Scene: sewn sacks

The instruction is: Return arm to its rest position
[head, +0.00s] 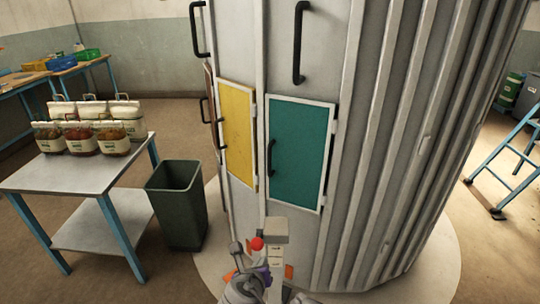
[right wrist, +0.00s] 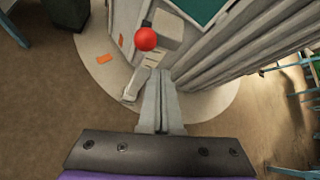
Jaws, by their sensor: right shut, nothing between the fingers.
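My right gripper (right wrist: 160,74) is shut and empty in the right wrist view, its two grey fingers pressed together. In the head view my right gripper (head: 262,274) shows small at the bottom, partly hidden by my arm. It is in front of the big grey machine. A lever with a red ball (head: 257,243) stands by a pale box (head: 275,229) at the machine's foot. The red ball also shows in the right wrist view (right wrist: 145,39), ahead of and slightly left of the fingers, apart from them in the picture. My left gripper is not in view.
The ribbed machine (head: 360,180) has a yellow door (head: 238,130) and a green door (head: 298,150), both shut. A blue ladder (head: 510,160) stands right.

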